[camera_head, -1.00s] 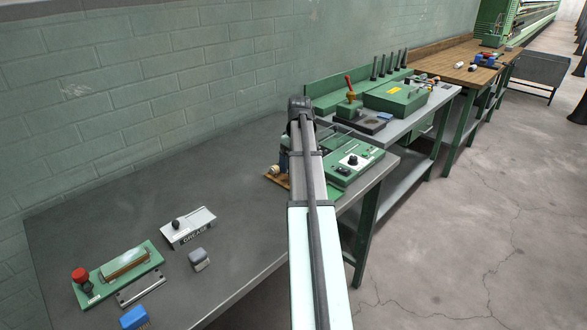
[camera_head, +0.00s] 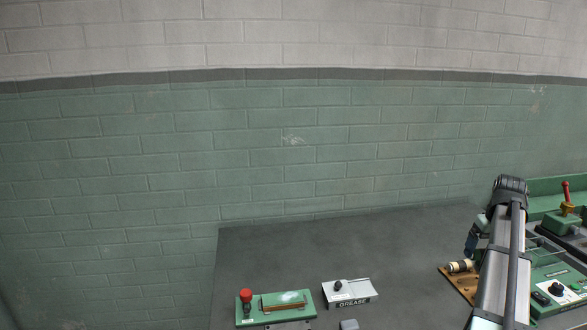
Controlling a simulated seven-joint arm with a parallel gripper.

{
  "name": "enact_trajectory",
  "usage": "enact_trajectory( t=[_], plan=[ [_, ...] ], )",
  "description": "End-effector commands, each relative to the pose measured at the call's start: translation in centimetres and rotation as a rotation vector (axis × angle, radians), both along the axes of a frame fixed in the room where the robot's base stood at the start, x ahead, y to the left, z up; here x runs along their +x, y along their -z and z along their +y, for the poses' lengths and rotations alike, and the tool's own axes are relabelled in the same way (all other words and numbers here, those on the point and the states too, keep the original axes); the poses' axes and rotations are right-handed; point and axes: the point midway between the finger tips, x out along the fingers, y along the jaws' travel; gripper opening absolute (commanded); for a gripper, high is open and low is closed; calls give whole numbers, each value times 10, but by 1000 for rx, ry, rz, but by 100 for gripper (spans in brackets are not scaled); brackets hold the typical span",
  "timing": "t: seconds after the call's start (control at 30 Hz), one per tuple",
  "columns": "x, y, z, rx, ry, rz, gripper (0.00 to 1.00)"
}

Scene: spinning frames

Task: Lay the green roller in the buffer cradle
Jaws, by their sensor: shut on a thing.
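My arm (camera_head: 503,250) rises at the right of the view and bends at its top. My gripper's jaws are hidden behind the arm, with whatever they hold; only a dark part beside the arm shows. No green roller can be made out. A cream and black cylinder (camera_head: 460,266) lies on a brown board (camera_head: 452,280) left of the arm. I cannot tell which fixture is the buffer cradle. A green base (camera_head: 245,316) with a red knob (camera_head: 246,295) and a brown bar stands at the bottom of the view.
A grey bench (camera_head: 300,250) runs along a green brick wall (camera_head: 200,150). A green box (camera_head: 565,290) stands right of the arm. The bench middle is clear.

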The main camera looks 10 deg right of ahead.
Motion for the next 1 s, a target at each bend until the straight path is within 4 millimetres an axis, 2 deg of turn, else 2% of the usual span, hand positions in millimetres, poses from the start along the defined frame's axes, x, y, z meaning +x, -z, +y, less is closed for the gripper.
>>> enact_trajectory(
  t=[0.17, 0.2, 0.47, 1.0],
  plan=[
    [-24, 6, 19, 0, 151, -1, 55],
    [-26, 6, 30, 0, 170, -2, 55],
    [-5, 5, 82, 0, 144, -1, 55],
    [48, 0, 235, 0, -88, -1, 55]
  ],
)
